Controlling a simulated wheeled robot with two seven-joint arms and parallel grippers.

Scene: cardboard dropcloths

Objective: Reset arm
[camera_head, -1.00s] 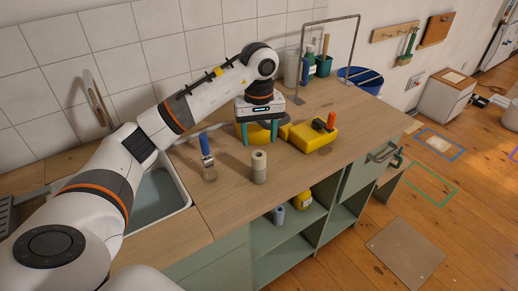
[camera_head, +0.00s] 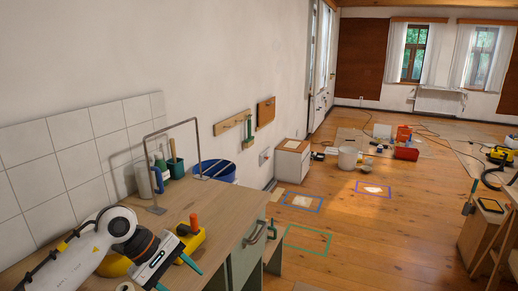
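My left arm comes in at the lower left over the wooden countertop (camera_head: 215,222). My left gripper (camera_head: 181,279) has two teal fingers, which stand apart with nothing visible between them. It is close to a yellow tool with an orange handle (camera_head: 194,226), on its near side in the picture. Another yellow thing (camera_head: 115,266) lies partly hidden behind my arm. The top of a pale roll (camera_head: 125,287) shows at the bottom edge. My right gripper is not in view.
A metal frame (camera_head: 197,145), a blue bucket (camera_head: 216,171) and a teal pot with a handle (camera_head: 175,166) stand at the counter's far end. Beyond are a white cabinet (camera_head: 292,162), blue and green floor outlines (camera_head: 308,240), a white bucket (camera_head: 347,158) and a red toolbox (camera_head: 406,152). Open wooden floor lies between.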

